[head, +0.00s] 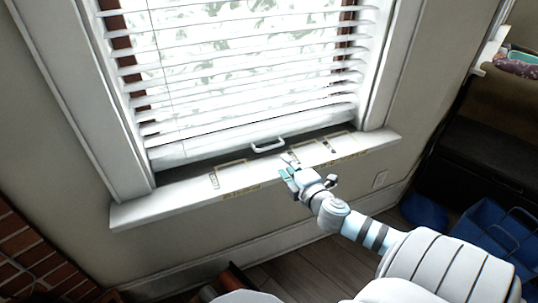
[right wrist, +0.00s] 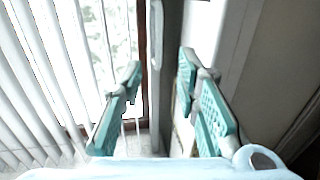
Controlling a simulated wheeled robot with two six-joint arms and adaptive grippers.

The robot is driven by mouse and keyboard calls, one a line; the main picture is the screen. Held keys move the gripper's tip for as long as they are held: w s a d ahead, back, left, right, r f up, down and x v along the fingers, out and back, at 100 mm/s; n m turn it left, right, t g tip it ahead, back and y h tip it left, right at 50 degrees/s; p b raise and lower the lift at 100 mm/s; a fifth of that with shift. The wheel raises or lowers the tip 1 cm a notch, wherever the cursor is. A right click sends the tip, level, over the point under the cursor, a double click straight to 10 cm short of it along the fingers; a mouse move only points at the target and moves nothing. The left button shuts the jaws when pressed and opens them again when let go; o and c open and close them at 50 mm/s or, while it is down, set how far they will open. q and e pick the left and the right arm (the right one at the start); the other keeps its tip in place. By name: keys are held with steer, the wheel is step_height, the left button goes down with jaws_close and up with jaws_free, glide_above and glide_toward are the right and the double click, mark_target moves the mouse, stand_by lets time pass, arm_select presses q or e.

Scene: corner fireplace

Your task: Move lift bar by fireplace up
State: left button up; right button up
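The lift bar (head: 268,146) is a small white handle at the bottom edge of the white window blind (head: 240,75). My right gripper (head: 287,173) is at the front of the window sill, just below and to the right of the bar in the head view. Its teal fingers (right wrist: 158,100) are spread apart in the right wrist view, with nothing clearly held between them. The blind's slats (right wrist: 45,60) fill the left of that view. I cannot tell whether the gripper touches the sill. My left gripper is not in view.
The white window sill (head: 130,213) has several small bracket-like outlines on it. A brick surface (head: 35,260) is at lower left. A dark cabinet (head: 490,150) and a blue bin (head: 490,235) stand at right.

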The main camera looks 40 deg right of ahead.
mark_target(270, 147)
steer(key=b+x, duration=0.3)
steer(key=x, duration=0.8)
steer(key=shift+w+d+f, duration=0.15)
steer(key=shift+w+d, duration=0.05)
steer(key=shift+w, duration=0.15)
steer(key=shift+w+d, duration=0.15)
steer(key=shift+w, duration=0.4)
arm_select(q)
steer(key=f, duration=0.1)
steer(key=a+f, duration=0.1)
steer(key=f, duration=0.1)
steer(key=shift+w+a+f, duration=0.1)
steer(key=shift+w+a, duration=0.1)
arm_select(e)
steer(key=shift+w, duration=0.1)
jaws_close()
